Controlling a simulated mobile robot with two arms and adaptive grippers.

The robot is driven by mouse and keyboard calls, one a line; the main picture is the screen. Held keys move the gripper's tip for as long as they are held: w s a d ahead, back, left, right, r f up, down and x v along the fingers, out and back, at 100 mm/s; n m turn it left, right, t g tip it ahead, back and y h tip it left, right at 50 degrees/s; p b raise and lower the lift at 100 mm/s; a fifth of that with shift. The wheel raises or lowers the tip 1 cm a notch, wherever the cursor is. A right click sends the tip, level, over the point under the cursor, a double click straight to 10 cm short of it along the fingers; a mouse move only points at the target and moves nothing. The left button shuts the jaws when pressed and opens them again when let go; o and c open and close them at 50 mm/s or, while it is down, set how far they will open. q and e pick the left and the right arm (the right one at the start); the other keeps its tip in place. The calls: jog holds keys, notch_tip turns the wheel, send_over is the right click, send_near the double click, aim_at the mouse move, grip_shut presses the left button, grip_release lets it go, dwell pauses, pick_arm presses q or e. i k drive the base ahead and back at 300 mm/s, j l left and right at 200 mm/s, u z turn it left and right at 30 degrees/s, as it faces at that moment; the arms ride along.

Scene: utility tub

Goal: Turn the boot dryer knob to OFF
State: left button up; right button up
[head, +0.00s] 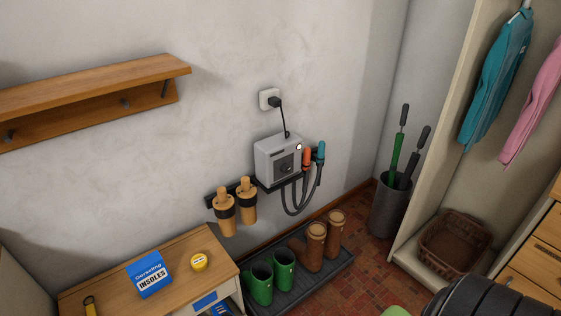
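The boot dryer (266,150) is a grey box mounted on the wall in the middle of the head view. A dark round knob (286,168) sits on a dark panel on its front. The knob's setting is too small to read. A small pale light or button (299,147) shows near the top right of the front.
Green boots (262,283) and brown boots (315,248) stand on a black tray (330,270) below the dryer. An umbrella bin (388,212) stands right.

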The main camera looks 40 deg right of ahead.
aim_at(285, 167)
jog(key=z, duration=1.25)
jog(key=i+l+z, duration=0.4)
jog(key=i+l, duration=0.65)
jog(key=i, duration=0.1)
